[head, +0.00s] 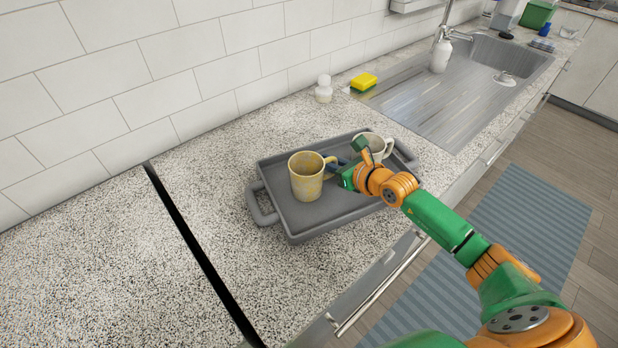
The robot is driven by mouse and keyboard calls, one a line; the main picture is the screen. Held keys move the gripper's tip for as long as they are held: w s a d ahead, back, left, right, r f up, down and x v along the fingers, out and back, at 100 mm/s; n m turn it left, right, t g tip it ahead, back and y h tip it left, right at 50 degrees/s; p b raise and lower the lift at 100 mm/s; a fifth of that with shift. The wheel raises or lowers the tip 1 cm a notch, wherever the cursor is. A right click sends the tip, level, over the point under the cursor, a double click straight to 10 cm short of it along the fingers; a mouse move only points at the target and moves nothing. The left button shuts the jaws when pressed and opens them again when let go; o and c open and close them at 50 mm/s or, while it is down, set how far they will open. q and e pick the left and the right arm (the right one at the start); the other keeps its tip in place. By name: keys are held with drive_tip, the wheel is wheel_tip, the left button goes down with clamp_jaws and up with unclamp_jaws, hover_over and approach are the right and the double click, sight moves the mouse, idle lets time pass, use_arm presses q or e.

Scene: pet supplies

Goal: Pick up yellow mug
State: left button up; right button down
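A yellow mug (306,177) stands upright on a grey tray (272,192) on the speckled counter. Its handle points right, toward my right gripper (340,172). The gripper is close to the handle on its right side; its fingers are small and partly hidden by the mug and my wrist. I cannot tell whether they touch the handle or are open or shut. A white mug (375,148) stands on the same tray behind my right wrist, which hides part of it. My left gripper is out of view.
A yellow and green sponge (363,82) and a small white bottle (323,90) are behind the tray. A metal sink (490,62) with a soap bottle (441,55) lies to the right. The counter left of the tray (110,265) is clear, crossed by a dark gap.

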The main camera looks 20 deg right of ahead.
idle(0.9)
drive_tip(key=shift+r, duration=0.25)
wheel_tip(320, 180, up, 2)
drive_tip(key=shift+w+r+b, duration=0.1)
drive_tip(key=shift+r+b, duration=0.15)
drive_tip(key=shift+b, duration=0.2)
drive_tip(key=s+d+r+b, duration=0.4)
drive_tip(key=s+d+r, duration=0.2)
drive_tip(key=s+r, duration=0.4)
drive_tip(key=shift+s+b, duration=0.35)
drive_tip(key=shift+s, duration=1.05)
